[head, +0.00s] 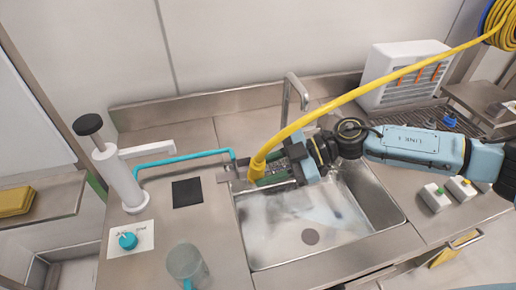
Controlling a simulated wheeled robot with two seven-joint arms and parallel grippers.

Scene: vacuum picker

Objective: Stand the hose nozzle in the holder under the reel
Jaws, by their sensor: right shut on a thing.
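A yellow hose runs from the reel (503,24) at the top right, across the picture to my right gripper (270,168). The gripper is shut on the yellow hose nozzle (257,167) at the hose's end, above the back left edge of the sink. The nozzle's lower end is partly hidden by the fingers, so its tilt is hard to judge. Under the reel is a steel shelf (478,98) with a small raised part at its right; I cannot tell clearly whether that is the holder. My left gripper is not in view.
The sink (375,205) holds cloudy water. A tap (290,95) stands behind it. A white pump (118,175) with a teal hose, a clear jug (186,262) and a dark square pad (187,192) are at left. A white louvred box (400,75) and two switch boxes (437,197) are at right.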

